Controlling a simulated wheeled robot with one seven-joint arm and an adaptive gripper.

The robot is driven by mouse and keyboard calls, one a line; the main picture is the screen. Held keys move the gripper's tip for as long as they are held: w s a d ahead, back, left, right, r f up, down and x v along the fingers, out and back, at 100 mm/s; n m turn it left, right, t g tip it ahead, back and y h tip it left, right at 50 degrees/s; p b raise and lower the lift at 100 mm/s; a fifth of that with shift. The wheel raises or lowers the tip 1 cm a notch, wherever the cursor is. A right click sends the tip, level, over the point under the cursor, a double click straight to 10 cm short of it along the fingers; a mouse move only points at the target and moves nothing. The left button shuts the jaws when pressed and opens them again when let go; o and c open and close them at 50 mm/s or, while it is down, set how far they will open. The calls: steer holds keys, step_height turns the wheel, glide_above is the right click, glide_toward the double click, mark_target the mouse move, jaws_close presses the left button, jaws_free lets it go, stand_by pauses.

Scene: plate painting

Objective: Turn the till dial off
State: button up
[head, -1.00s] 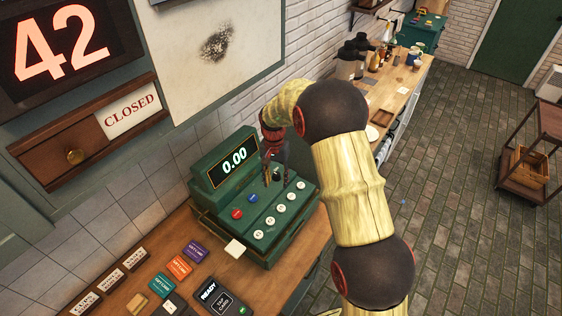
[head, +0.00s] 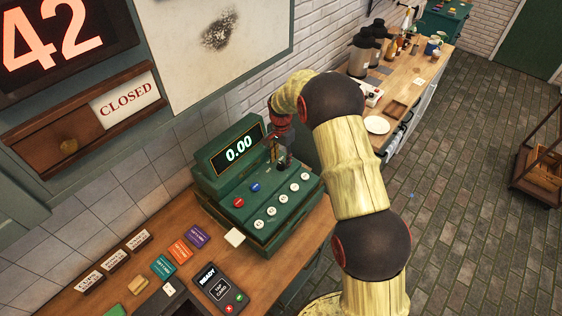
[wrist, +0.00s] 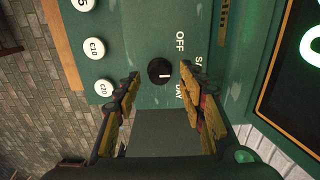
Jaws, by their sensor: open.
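The green till (head: 232,205) stands on the wooden counter, its display reading 0.00. In the wrist view, its small round black dial (wrist: 160,71) has a short white mark, with lettering OFF and DAY and a partly hidden word beside it. Which label the mark points to is hard to tell. My gripper (wrist: 160,76) is open, with one finger on each side of the dial and gaps showing between them. Nothing is held. In the head view, my gripper (head: 281,155) is over the till's upper right, hiding the dial.
Round white keys (head: 282,197) and a red and a blue button lie close to the dial. A card reader (head: 220,290) and coloured gift cards (head: 180,251) are in front of the till. A plate (head: 376,125) lies on the far counter.

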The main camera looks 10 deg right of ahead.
steer(key=shift+f, duration=1.05)
steer(key=shift+c, duration=1.2)
steer(key=c, duration=0.7)
jaws_close()
